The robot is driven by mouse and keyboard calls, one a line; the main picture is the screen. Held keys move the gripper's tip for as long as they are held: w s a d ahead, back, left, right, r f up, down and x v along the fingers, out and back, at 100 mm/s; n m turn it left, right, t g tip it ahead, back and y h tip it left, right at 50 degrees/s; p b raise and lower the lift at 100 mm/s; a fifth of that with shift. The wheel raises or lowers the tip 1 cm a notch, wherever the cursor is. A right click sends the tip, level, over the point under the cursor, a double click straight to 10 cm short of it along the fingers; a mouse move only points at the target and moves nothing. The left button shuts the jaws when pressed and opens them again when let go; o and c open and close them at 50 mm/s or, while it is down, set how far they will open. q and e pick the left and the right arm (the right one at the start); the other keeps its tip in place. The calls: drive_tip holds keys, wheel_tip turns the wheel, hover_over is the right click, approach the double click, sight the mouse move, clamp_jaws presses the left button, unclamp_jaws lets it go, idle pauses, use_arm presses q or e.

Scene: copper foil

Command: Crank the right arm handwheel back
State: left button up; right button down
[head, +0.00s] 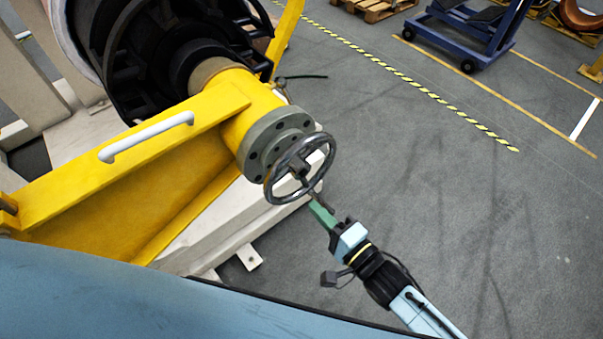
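The handwheel (327,166) is a dark grey spoked ring on the round grey flange (257,151) at the end of a yellow arm (190,128). My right gripper (314,204), with green fingers, reaches up from the lower right to the wheel's lower rim. A short dark piece, seemingly the wheel's crank handle, runs from the rim to the fingertips. The fingers are seen nearly side on, so I cannot tell whether they are closed on it. My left gripper is out of view.
A large black reel hub (145,45) stands behind the yellow arm, which carries a white grab handle (147,137). A pale base (235,215) lies under the wheel. A blue trolley (465,35) and a pallet (372,8) stand far back. The grey floor at right is clear.

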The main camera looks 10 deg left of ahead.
drive_tip(key=w+d+r, duration=0.1)
drive_tip(key=w+d, duration=0.2)
drive_tip(key=w, duration=0.1)
wheel_tip(320, 180, up, 17)
drive_tip(key=p, duration=1.7)
hover_over(267, 193)
drive_tip(key=w+d, duration=0.3)
drive_tip(key=d, duration=0.5)
drive_tip(key=s+a+f+b, duration=0.1)
drive_tip(key=s+f, duration=0.1)
drive_tip(key=s+a+f+b, duration=0.1)
drive_tip(key=s+f+b, duration=0.1)
drive_tip(key=f, duration=0.1)
drive_tip(key=s+a+f+b, duration=0.1)
drive_tip(key=s+f+b, duration=0.1)
drive_tip(key=f, duration=0.1)
drive_tip(key=shift+s+a, duration=0.1)
drive_tip(key=shift+a, duration=0.2)
drive_tip(key=shift+s+f+b, duration=0.1)
drive_tip(key=shift+f+b, duration=0.6)
drive_tip(key=shift+f, duration=0.1)
